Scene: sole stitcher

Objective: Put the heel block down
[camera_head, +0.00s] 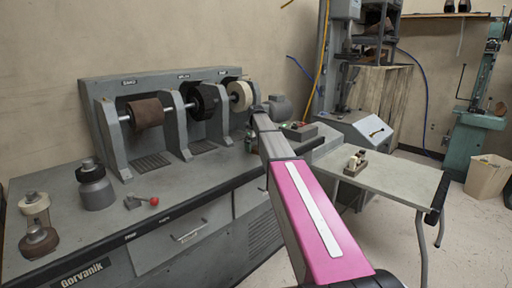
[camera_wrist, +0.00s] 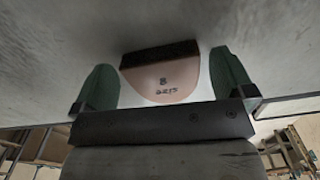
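The heel block (camera_wrist: 165,82) shows in the wrist view as a tan, rounded piece with a dark strip along its upper edge and small dark markings on its face. It sits between the two green fingers of my gripper (camera_wrist: 164,80). The fingers stand wide apart, with a gap visible at the right finger; the left finger is very near the block. A grey surface (camera_wrist: 60,40) lies behind the block; whether the block touches it I cannot tell.
A bin (camera_head: 488,177) stands far right.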

